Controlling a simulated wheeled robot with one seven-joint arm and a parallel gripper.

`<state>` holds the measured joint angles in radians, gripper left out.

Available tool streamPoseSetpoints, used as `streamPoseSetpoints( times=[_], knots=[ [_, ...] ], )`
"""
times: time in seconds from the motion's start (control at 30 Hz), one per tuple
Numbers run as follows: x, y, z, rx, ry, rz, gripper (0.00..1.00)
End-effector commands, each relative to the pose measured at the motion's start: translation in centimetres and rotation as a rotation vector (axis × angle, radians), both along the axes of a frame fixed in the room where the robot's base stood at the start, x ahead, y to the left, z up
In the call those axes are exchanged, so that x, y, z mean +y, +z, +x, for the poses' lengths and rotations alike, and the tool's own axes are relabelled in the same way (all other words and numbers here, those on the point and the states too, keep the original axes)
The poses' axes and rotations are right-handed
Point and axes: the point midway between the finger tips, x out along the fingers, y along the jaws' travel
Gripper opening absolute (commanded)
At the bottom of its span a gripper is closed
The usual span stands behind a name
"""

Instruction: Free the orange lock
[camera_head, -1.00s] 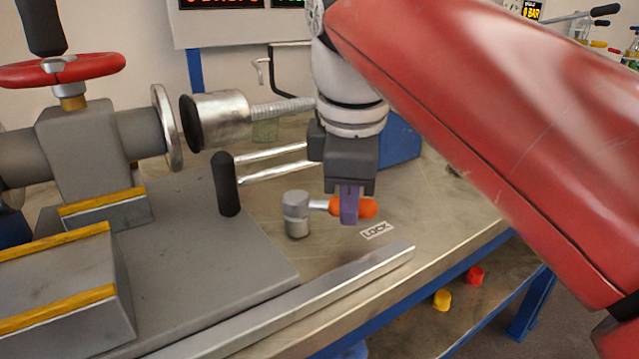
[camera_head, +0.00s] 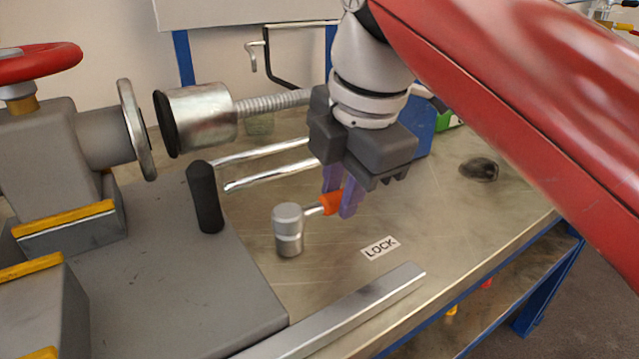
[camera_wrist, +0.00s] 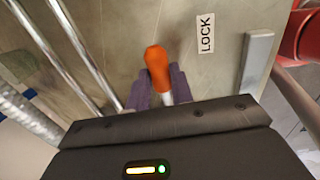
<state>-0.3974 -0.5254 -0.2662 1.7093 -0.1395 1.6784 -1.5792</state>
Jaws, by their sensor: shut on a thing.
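The orange lock handle (camera_head: 331,203) is the grip of a short lever on a round grey metal post (camera_head: 288,230) on the bench. The lever points away from the post, toward the back right. My gripper (camera_head: 341,200) has its purple fingers on either side of the handle and is shut on it. In the wrist view the orange grip (camera_wrist: 157,66) sticks out past the purple fingers (camera_wrist: 165,88). A LOCK label (camera_head: 381,247) lies on the bench near the handle.
A black upright handle (camera_head: 205,198) stands left of the post. Two bright rods (camera_head: 270,165) and a threaded spindle with a metal cup (camera_head: 205,118) lie behind. A metal bar (camera_head: 345,318) runs along the front. A dark lump (camera_head: 479,169) lies at right.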

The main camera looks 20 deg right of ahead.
Motion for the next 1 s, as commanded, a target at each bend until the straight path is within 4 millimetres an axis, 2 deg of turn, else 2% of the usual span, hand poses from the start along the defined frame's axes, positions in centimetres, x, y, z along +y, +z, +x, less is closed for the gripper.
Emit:
streamPoseSetpoints(
  times=[0.53, 0.57, 0.7, 1.0],
  knots=[
    [-0.41, 0.17, -0.07, -0.007, 0.010, 0.000, 0.00],
    [-0.40, 0.18, -0.07, -0.007, 0.010, 0.000, 0.25],
    [-0.42, 0.14, -0.09, -0.005, 0.008, 0.000, 0.44],
    [-0.46, 0.18, -0.14, -0.003, 0.006, 0.000, 0.45]
  ],
)
